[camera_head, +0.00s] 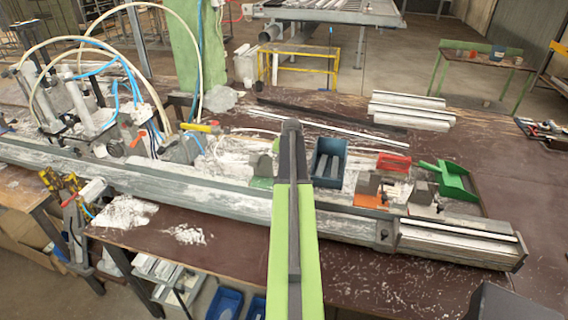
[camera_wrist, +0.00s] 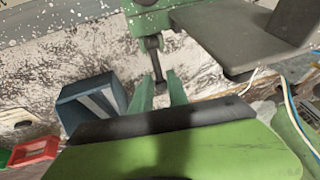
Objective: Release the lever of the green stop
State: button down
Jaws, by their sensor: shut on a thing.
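The green stop (camera_wrist: 205,22) fills the top of the wrist view, with a grey plate (camera_wrist: 250,45) reaching right from it. Its dark lever (camera_wrist: 153,58) hangs from the green body toward my gripper (camera_wrist: 161,88). The two green fingers are shut on the lever's end, one on each side of it. In the head view the green stop (camera_head: 261,177) shows as a grey plate on a green base just left of my arm. My arm covers the gripper and the lever there.
The stop sits on a long grey rail (camera_head: 180,188). An orange stop (camera_head: 370,199) and a grey stop (camera_head: 422,194) stand further right.

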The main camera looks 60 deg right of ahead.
jog(key=c, duration=1.3)
grip_release()
jog(key=shift+s+a, duration=0.1)
jog(key=shift+s, duration=0.2)
jog(key=p+v, duration=1.5)
jog(key=v, duration=0.2)
jog(key=shift+r+p, duration=0.15)
jog(key=shift+p, duration=0.25)
